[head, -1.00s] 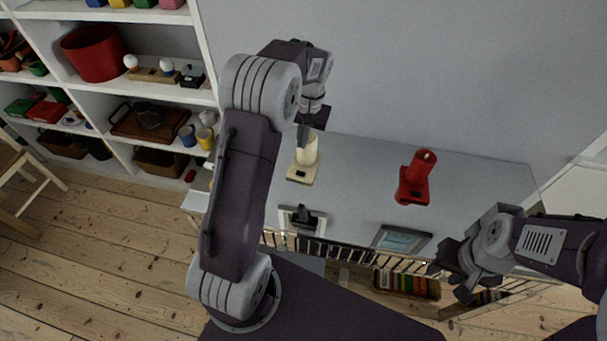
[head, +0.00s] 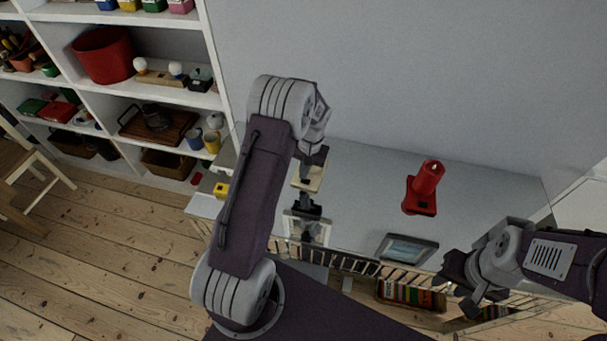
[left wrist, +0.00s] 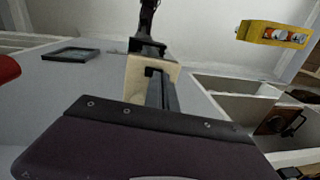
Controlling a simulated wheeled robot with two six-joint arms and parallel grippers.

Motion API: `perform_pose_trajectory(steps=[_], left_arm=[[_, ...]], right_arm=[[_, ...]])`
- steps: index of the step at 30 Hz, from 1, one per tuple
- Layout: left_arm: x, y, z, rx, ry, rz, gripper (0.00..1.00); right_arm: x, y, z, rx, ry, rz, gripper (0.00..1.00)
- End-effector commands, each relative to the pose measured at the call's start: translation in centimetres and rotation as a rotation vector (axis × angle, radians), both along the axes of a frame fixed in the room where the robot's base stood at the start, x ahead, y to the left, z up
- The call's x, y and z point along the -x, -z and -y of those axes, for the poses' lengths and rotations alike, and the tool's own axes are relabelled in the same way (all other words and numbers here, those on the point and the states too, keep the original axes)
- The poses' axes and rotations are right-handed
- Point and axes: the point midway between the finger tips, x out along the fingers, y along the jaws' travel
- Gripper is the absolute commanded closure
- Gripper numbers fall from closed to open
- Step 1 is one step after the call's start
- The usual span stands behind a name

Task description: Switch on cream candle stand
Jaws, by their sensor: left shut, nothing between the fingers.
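The cream candle stand (head: 316,181) stands on the grey table top in the head view, left of the red one. My left gripper (head: 306,175) is shut and empty over its base, and my wrist hides its candle. In the left wrist view the cream base (left wrist: 136,82) shows around my dark shut fingers (left wrist: 160,78). A small dark part sits by the fingertips; whether they touch the base or its switch I cannot tell. My right gripper (head: 456,287) is at the table's front right, away from the stand, its fingers apart and empty.
A red candle stand (head: 421,196) stands on the table (head: 365,185) to the right. A picture frame (head: 407,250) and another dark-backed frame (head: 309,228) stand near the front edge. A yellow box (head: 221,190) is at the left end. Shelves (head: 175,90) are on the left.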

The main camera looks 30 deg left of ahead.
Motion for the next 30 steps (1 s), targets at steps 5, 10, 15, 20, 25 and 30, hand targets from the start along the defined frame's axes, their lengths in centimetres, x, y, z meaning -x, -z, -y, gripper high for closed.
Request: perform_pose_trajectory(steps=[5,10,15,20,25,30], left_arm=[[0.0,1.4,-0.2,0.0,-0.001,0.0,1.0],[0.0,1.5,-0.2,0.001,-0.001,0.001,1.0],[0.0,1.6,-0.2,0.0,-0.001,0.0,1.0],[0.1,2.5,-0.7,0.0,-0.002,-0.001,1.0],[0.3,2.6,-0.7,0.001,-0.002,-0.005,1.0],[0.3,2.7,-0.3,0.001,-0.001,-0.009,1.0]], right_arm=[[0.0,-0.1,0.0,0.0,0.0,0.0,0.63],[0.0,-0.1,0.0,0.0,0.0,0.0,0.63],[0.0,-0.1,0.0,0.0,0.0,0.0,0.63],[0.0,-0.1,0.0,0.0,0.0,0.0,0.63],[0.0,0.1,0.0,0.0,0.0,0.0,0.63],[0.0,0.0,0.0,0.0,0.0,0.0,0.63]])
